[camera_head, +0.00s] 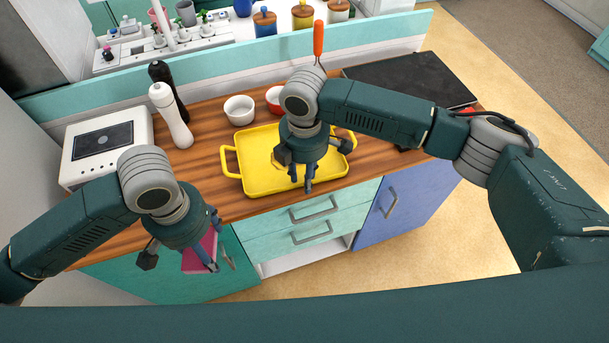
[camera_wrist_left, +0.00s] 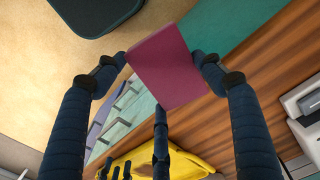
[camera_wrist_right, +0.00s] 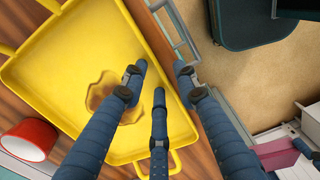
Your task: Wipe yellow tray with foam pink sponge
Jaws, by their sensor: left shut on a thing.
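The yellow tray (camera_head: 255,181) lies on the wooden counter, with a handle at each end. A brown stain (camera_wrist_right: 101,91) shows on its floor in the right wrist view. My left gripper (camera_head: 208,245) is shut on the pink sponge (camera_wrist_left: 168,68), out in front of the counter's front edge, left of the tray. The sponge also shows in the head view (camera_head: 200,253), partly hidden by the fingers. My right gripper (camera_head: 302,183) is over the tray with its fingers apart and nothing between them. It hides part of the tray in the head view.
A white bowl (camera_head: 239,109) and a red bowl (camera_head: 274,99) stand behind the tray. White (camera_head: 172,117) and black (camera_head: 167,88) mills stand at the left, near a white appliance (camera_head: 107,147). A dark hob (camera_head: 410,80) is at the right. Counter left of the tray is clear.

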